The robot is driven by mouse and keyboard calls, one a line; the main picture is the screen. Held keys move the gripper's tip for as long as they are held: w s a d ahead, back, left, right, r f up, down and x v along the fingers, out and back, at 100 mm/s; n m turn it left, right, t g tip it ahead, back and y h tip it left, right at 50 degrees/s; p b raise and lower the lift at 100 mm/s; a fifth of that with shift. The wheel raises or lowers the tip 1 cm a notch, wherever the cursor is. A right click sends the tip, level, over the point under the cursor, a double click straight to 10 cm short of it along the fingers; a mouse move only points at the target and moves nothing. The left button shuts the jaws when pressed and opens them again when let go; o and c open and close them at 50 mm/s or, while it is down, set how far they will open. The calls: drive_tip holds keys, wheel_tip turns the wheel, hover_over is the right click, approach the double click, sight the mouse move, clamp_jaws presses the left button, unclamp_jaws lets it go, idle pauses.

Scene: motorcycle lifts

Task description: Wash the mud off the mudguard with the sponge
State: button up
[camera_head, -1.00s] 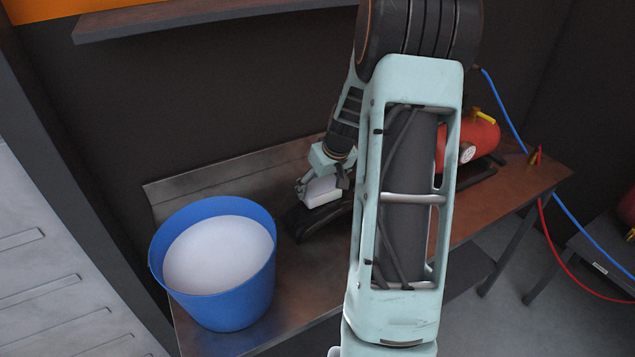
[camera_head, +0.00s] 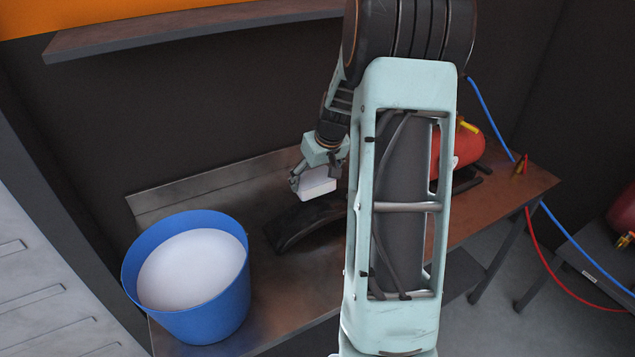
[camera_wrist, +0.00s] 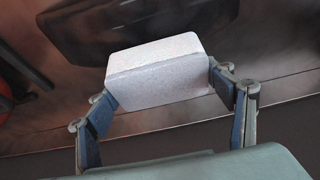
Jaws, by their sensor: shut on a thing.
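My gripper (camera_head: 315,183) is shut on a pale, block-shaped sponge (camera_head: 318,184). The wrist view shows the sponge (camera_wrist: 158,75) pinched between the two fingers. The mudguard (camera_head: 296,226) is a dark curved piece lying on the metal bench. The sponge is above its upper edge, and in the head view a small gap seems to lie between them. In the wrist view the mudguard (camera_wrist: 85,40) is a dark shape beyond the sponge, partly covered by it. My arm hides the mudguard's right end in the head view. I cannot make out mud on it.
A blue bucket (camera_head: 207,322) with whitish contents stands on the left end of the bench (camera_head: 185,200). A red compressor tank (camera_head: 466,155) stands on the bench right of my arm. Blue and red hoses (camera_head: 531,229) hang at the right. A shelf (camera_head: 190,32) juts from the wall above.

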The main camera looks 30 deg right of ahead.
drive_tip(key=shift+r+p, duration=0.75)
drive_tip(key=shift+r, duration=0.95)
drive_tip(key=shift+s+a, duration=0.1)
